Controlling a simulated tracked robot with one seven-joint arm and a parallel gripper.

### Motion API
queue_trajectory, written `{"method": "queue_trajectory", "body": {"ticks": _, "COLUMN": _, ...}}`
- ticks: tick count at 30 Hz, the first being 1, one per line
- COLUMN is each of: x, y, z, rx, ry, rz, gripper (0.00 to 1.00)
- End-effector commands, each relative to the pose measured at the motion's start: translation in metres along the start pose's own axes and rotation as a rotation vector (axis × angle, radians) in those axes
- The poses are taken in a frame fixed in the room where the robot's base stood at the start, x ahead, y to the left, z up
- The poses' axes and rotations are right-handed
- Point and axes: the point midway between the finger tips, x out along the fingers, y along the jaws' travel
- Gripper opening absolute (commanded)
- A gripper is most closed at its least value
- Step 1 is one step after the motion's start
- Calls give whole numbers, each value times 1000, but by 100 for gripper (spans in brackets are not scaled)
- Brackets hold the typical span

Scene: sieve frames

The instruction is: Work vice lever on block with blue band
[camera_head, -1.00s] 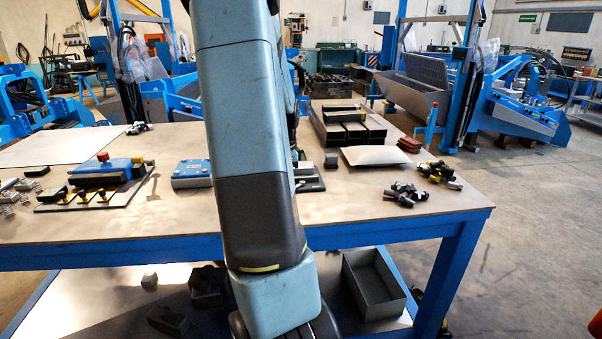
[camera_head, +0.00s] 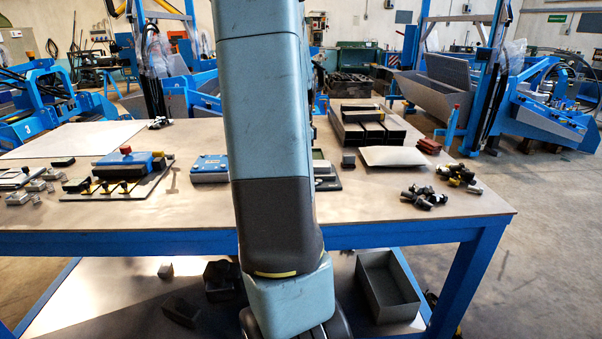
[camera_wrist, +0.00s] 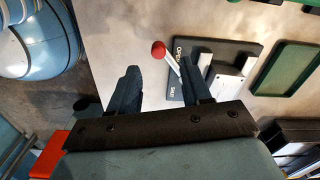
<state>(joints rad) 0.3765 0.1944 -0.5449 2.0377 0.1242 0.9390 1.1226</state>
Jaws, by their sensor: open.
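In the wrist view a lever with a red ball knob (camera_wrist: 158,48) and a pale stem rises from a dark plate (camera_wrist: 258,49) lettered OPEN and SHUT. Grey and white vice-like blocks (camera_wrist: 232,63) stand on that plate. My gripper (camera_wrist: 158,68) is open and empty. The knob shows between its fingertips, slightly beyond them; I cannot tell the height gap. The right finger hides part of the plate and lever base. I cannot make out a blue band there. In the head view my arm hides the gripper and most of this area.
A green tray (camera_wrist: 289,82) lies right of the plate in the wrist view. In the head view, a blue box (camera_head: 208,163) stands left of my arm, a blue-topped fixture (camera_head: 128,165) farther left. Black channels (camera_head: 368,126) and loose bolts (camera_head: 425,197) are on the right.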

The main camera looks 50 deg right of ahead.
Motion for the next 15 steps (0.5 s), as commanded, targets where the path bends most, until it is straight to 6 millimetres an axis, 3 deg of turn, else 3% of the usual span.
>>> {"method": "queue_trajectory", "body": {"ticks": 7, "x": -47, "y": -1, "z": 0, "rx": -1, "ry": 1, "rz": -4, "gripper": 48}}
{"method": "queue_trajectory", "body": {"ticks": 15, "x": -72, "y": -1, "z": 0, "rx": 0, "ry": 1, "rz": 0, "gripper": 48}}
